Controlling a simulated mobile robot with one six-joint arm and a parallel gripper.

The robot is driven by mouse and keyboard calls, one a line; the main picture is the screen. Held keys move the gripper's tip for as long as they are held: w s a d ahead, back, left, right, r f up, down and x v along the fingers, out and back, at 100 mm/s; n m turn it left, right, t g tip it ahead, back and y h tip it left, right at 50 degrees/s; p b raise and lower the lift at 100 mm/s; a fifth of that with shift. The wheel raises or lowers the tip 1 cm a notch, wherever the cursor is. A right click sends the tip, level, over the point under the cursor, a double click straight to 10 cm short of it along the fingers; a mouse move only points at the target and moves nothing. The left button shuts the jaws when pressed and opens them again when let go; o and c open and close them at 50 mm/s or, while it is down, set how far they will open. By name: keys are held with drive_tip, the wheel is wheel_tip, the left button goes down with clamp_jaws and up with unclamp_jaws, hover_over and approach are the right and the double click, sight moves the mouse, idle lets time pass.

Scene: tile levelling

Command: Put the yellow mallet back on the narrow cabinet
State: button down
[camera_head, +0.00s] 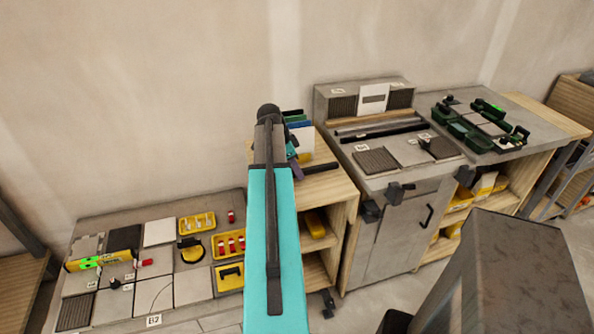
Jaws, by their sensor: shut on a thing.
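The narrow cabinet (340,185) is a light wooden unit with open shelves, between the tiled worktop and the grey workbench. My teal arm reaches up the middle of the view and covers its left part. My gripper (297,170) is mostly hidden behind the arm, over the cabinet top, with only a small dark purple part showing. A dark bar (322,168), seemingly the handle of the yellow mallet, sticks out to the right from it, at or just above the top. The mallet's head is not clearly visible. I cannot tell whether the mallet touches the cabinet.
Green, blue and white upright items (300,128) stand at the cabinet's back. The low tiled worktop (215,310) at left carries yellow trays and a level. The grey workbench (360,182) at right holds tiles and dark bars. Green tools (478,130) lie farther right.

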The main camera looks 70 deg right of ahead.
drive_tip(key=shift+f, duration=0.1)
idle(0.5)
drive_tip(key=c, duration=1.6)
unclamp_jaws()
drive_tip(key=shift+o, duration=0.2)
drive_tip(key=b+v, duration=0.2)
drive_tip(key=v, duration=1.1)
drive_tip(key=shift+r+b, duration=0.35)
drive_tip(key=shift+w+a, duration=0.1)
drive_tip(key=shift+w, duration=0.1)
